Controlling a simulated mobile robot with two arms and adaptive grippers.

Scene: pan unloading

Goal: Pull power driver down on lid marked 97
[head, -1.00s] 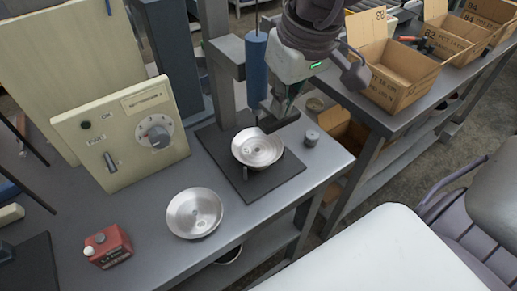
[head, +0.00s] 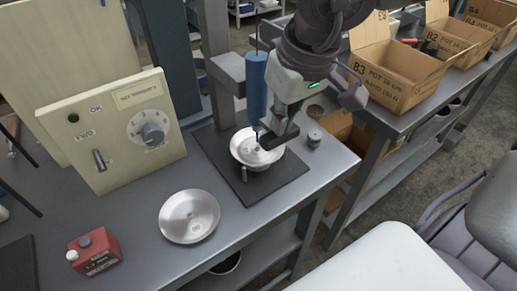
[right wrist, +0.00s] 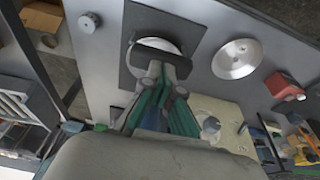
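The blue power driver (head: 257,88) hangs upright on a cord over a shiny round pan or lid (head: 243,158), its thin bit pointing down at it. That round piece sits on a black mat (head: 285,177) and also shows in the right wrist view (right wrist: 146,47). I cannot read a 97 on it. My right gripper (head: 272,142) is low over the round piece, its dark fingertips beside the driver's lower end. In the right wrist view its fingers (right wrist: 160,60) cross the piece; whether they hold anything is unclear. My left gripper is not in view.
A second round metal dish (head: 189,216) and a red can (head: 95,252) lie on the bench. A control panel with a dial (head: 112,130) stands behind them. A small grey cylinder (head: 314,139) is right of the mat. Cardboard boxes (head: 395,75) line the right bench.

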